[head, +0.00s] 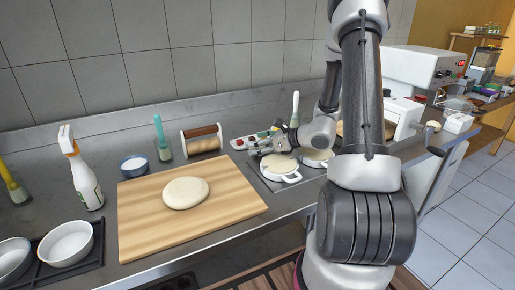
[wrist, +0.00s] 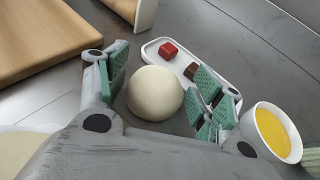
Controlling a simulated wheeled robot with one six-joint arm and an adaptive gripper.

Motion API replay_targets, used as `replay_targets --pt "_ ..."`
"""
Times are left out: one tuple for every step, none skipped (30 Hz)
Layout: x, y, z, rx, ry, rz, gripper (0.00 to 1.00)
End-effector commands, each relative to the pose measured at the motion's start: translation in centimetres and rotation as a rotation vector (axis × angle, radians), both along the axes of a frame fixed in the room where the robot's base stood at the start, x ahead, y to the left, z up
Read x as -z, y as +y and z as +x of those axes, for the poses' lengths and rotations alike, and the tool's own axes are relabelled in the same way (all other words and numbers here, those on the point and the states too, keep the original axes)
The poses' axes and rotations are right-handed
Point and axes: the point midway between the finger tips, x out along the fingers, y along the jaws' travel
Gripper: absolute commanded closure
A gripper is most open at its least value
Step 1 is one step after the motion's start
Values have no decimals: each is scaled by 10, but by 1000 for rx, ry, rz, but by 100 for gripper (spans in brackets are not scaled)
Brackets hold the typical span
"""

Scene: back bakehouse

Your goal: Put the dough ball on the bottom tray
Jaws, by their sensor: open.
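The dough ball (wrist: 154,93) is a smooth, pale sphere in the wrist view, resting on the grey worktop. My gripper (wrist: 160,84) is open, with one green-padded finger on each side of the ball. A gap shows on the right side; the left pad is close to the ball, and I cannot tell if it touches. In the head view my gripper (head: 283,137) is low over the counter behind the white pans, and I cannot make out the ball there. I cannot identify any tray as the bottom tray.
A small white tray (wrist: 152,49) with a red cube (wrist: 168,50) and a brown cube lies just beyond the ball. A bowl of yellow liquid (wrist: 277,130) stands close right of my gripper. A wooden board (head: 140,222) bears flat dough (head: 186,192). White pans (head: 292,178) sit in front.

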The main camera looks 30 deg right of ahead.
Motion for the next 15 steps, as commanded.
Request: replay_targets --pt "1 1 2 0 0 0 33" --pt "1 2 2 0 0 0 33" --pt "2 2 3 0 1 -1 33" --pt "1 2 3 1 0 0 33" --pt "1 2 3 1 0 0 33" --pt "1 2 2 1 0 0 33" --pt "1 2 2 1 0 0 33" --pt "1 2 2 1 0 0 37" --pt "1 2 2 0 0 0 44" --pt "1 2 2 0 0 0 50" --pt "1 2 2 0 0 0 55" --pt "1 2 2 0 0 0 62" --pt "1 1 2 0 0 0 68" --pt "1 2 2 0 0 0 70" --pt "1 1 2 0 0 0 74"
